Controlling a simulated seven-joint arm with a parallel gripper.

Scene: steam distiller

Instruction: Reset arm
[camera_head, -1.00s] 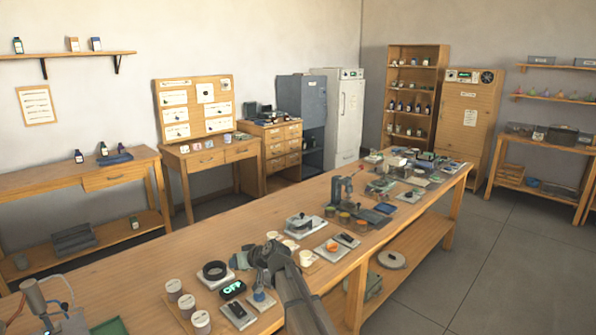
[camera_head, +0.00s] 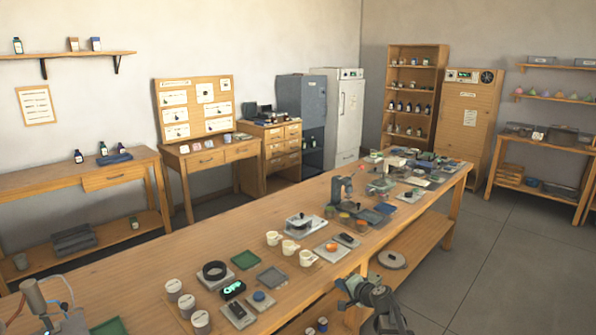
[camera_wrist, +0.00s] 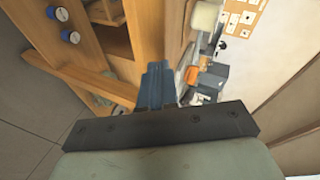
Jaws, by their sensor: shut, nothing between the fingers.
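My gripper (camera_head: 346,284) is in front of the long workbench's near edge, at the lower right of the head view, with my arm bent below it. In the wrist view, its blue-grey fingers (camera_wrist: 157,80) are together with nothing between them. The long wooden workbench (camera_head: 150,277) runs from the lower left to the back right. In the head view my gripper overlaps part of the bench's front edge and lower shelf. I cannot tell its exact distance from the edge.
White cups (camera_head: 289,247), a black ring (camera_head: 214,270) and a lit green display (camera_head: 232,290) stand on the bench. Jars with blue lids (camera_wrist: 70,37) stand below the bench. A round grey disc (camera_head: 392,259) lies on the lower shelf. Floor (camera_head: 480,265) at right is clear.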

